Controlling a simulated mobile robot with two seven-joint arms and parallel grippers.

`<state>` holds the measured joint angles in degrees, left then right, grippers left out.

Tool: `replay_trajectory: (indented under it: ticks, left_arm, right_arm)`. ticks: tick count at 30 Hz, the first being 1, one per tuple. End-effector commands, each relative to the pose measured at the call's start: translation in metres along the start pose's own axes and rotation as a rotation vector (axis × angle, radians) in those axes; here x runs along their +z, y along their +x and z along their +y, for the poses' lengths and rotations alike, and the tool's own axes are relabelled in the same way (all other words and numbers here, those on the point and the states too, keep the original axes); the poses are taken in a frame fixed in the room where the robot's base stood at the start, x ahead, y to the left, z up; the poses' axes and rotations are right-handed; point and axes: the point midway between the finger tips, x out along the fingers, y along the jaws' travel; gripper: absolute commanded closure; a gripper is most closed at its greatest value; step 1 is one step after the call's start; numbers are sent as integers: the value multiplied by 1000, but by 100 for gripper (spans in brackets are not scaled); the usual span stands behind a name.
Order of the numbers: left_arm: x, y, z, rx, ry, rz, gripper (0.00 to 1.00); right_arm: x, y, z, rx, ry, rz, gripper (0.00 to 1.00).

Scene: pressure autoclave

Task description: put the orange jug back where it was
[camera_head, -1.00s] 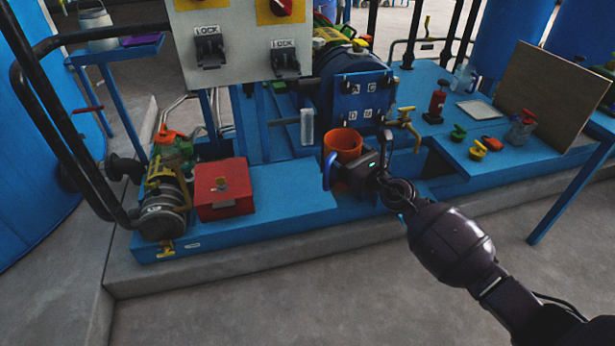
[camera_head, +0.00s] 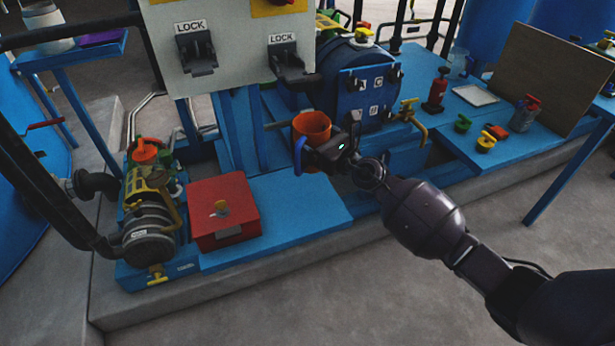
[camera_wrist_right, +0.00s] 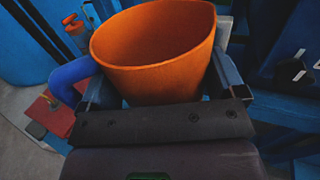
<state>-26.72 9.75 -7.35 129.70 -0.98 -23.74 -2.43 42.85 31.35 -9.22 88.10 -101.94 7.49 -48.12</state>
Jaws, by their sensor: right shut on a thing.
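The orange jug (camera_head: 312,124) is upright with its mouth open upward, and a blue handle (camera_head: 299,156) shows on its left side. My right gripper (camera_head: 322,150) is shut on the jug and holds it above the blue platform, in front of the round blue vessel (camera_head: 360,85). In the right wrist view the jug (camera_wrist_right: 155,50) fills the middle between the two fingers of the gripper (camera_wrist_right: 160,95), and its inside looks empty. The jug's lower part is hidden by the gripper. My left gripper is not in view.
A red box (camera_head: 222,210) sits on the platform at left, beside a pump (camera_head: 150,225). The blue deck (camera_head: 300,205) right of the box is clear. A brass tap (camera_head: 413,118) juts out right of the gripper. A control panel (camera_head: 235,50) hangs above left.

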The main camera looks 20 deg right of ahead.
Motion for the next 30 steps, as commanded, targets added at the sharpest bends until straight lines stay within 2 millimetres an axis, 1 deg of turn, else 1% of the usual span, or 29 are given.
replay_trajectory:
  ticks: [1,3,6,9,15,17,21,24,30]
  left_arm:
    - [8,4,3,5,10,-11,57]
    - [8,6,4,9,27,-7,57]
    - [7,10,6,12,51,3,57]
    - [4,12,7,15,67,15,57]
    - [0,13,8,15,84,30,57]
    - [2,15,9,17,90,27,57]
    - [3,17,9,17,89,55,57]
    - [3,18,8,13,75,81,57]
    - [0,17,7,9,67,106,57]
  right_arm:
    - [-22,-2,1,0,7,14,51]
    - [-37,-2,1,0,8,17,51]
    - [-52,-2,2,1,7,19,51]
    - [-59,-2,2,1,6,14,51]
    - [-61,-1,1,0,2,5,51]
    - [-68,-1,1,0,2,8,51]
    - [-89,-2,2,1,5,14,51]
    - [-96,-2,2,0,5,11,51]
    - [-94,-1,1,0,1,2,51]
